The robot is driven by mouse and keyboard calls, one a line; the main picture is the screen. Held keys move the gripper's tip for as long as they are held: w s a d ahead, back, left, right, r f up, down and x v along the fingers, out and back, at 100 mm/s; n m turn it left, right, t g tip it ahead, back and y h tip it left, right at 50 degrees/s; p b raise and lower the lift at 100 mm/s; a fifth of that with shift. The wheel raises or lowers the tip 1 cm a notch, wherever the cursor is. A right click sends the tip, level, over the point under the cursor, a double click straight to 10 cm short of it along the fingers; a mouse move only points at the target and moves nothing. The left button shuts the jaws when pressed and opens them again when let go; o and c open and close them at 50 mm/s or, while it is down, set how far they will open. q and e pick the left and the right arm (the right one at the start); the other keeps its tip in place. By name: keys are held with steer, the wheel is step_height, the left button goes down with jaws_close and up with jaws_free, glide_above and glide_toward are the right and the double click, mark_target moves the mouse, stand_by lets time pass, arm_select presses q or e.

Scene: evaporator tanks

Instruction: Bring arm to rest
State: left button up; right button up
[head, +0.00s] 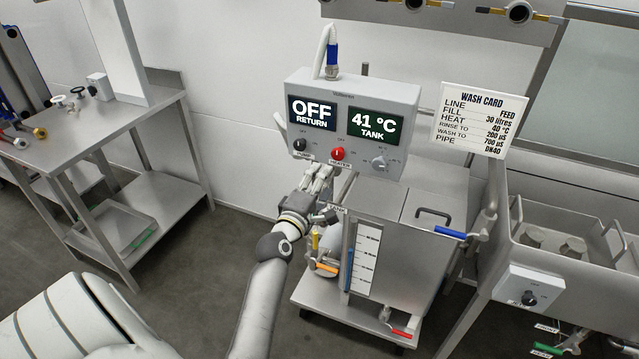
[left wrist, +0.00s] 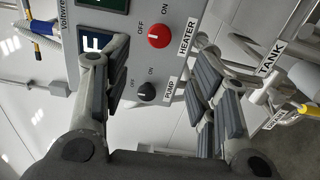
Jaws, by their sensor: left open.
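The grey control box (head: 350,90) shows OFF RETURN on its left display (head: 312,113) and 41 °C TANK on its right display (head: 375,127). A black pump knob (head: 300,144), a red heater knob (head: 338,154) and a grey knob (head: 379,163) sit below the displays. My left gripper (head: 321,176) is open just below and in front of the box. In the left wrist view my open fingers (left wrist: 160,88) frame the black pump knob (left wrist: 147,91), with the red heater knob (left wrist: 159,36) above it. I see nothing between the fingers. My right gripper is not in view.
A steel tank cart (head: 390,235) with a level scale and coloured valve handles stands under the box, close to my left arm. A wash card (head: 480,118) is at its right. A steel table (head: 60,160) stands at the left, with open floor between.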

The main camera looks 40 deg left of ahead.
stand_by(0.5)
arm_select(q)
steer(key=s+d+f+m+g+h, duration=0.1)
steer(key=s+d+f+m+g, duration=0.25)
steer(key=f, duration=0.85)
steer(key=s+d+f+m+g+h, duration=0.25)
steer(key=d+f+m, duration=0.2)
steer(key=f, duration=0.75)
steer(key=s+d+f+m+g, duration=0.25)
steer(key=s+d+f, duration=0.2)
steer(key=f, duration=0.65)
steer(key=s+d+f+m+g, duration=0.2)
steer(key=s+f+m, duration=0.2)
steer(key=s+f, duration=0.5)
steer(key=s+d+f+m+g, duration=0.25)
steer(key=s+f, duration=0.45)
steer(key=s, duration=0.4)
steer(key=s+f+m+g, duration=0.1)
steer(key=s+f+m, duration=0.2)
steer(key=s, duration=0.6)
steer(key=s+f+m+g, duration=0.2)
steer(key=s+f+m, duration=0.1)
steer(key=s, duration=0.7)
steer(key=shift+s+a+g, duration=0.25)
steer(key=shift+a+g, duration=0.05)
steer(key=shift+h, duration=0.25)
